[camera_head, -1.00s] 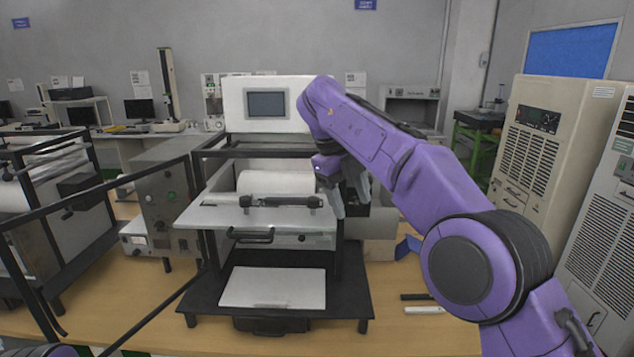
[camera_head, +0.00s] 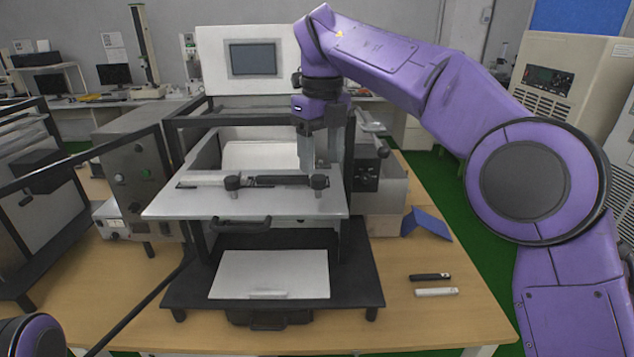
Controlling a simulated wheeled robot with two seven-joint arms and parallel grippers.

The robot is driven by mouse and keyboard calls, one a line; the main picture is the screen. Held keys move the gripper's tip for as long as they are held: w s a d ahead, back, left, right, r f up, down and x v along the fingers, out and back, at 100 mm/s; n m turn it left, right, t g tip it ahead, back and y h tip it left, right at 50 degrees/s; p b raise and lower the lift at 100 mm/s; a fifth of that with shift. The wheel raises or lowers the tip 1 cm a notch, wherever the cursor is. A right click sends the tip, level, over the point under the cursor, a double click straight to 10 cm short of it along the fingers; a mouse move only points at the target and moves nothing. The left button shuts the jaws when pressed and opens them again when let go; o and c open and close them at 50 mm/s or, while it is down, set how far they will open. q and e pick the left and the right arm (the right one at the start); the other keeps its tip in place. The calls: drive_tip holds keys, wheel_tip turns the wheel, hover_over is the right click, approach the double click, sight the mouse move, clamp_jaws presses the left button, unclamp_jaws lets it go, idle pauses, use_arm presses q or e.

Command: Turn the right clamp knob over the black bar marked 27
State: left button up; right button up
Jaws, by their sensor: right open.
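The black bar (camera_head: 278,181) lies across the grey metal plate of the machine; its marking is too small to read. The right clamp knob (camera_head: 319,183) stands black and upright at the bar's right end. A second, left clamp knob (camera_head: 232,185) stands further left along the bar line. My right gripper (camera_head: 320,166) points down with its grey fingers apart, just above and behind the right knob in the picture. No contact with the knob is visible. My left gripper is out of view; only a purple part of my left arm shows at the bottom left.
The machine's plate (camera_head: 170,207) juts forward over a black base (camera_head: 350,287) holding a white sheet. A black bar piece (camera_head: 430,277) and a white one (camera_head: 437,292) lie on the wooden table to the right. A blue object (camera_head: 428,223) lies behind them.

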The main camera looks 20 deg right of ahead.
sight(320, 178)
drive_tip(key=f, duration=0.3)
drive_tip(key=shift+s+d+f, duration=0.1)
drive_tip(key=shift+s+d, duration=0.05)
drive_tip(key=shift+d, duration=0.1)
drive_tip(key=shift+w+a+f, duration=0.1)
drive_tip(key=shift+w+f, duration=0.35)
drive_tip(key=shift+w, duration=0.15)
drive_tip(key=shift+w+a+f, duration=0.1)
drive_tip(key=shift+w+f, duration=0.3)
drive_tip(key=shift+w, duration=0.2)
drive_tip(key=shift+s+r, duration=0.15)
drive_tip(key=shift+s, duration=0.1)
drive_tip(key=shift+s+r, duration=0.15)
drive_tip(key=shift+s, duration=0.2)
drive_tip(key=c, duration=0.4)
drive_tip(key=shift+s, duration=0.1)
drive_tip(key=c, duration=0.5)
drive_tip(key=shift+c, duration=0.7)
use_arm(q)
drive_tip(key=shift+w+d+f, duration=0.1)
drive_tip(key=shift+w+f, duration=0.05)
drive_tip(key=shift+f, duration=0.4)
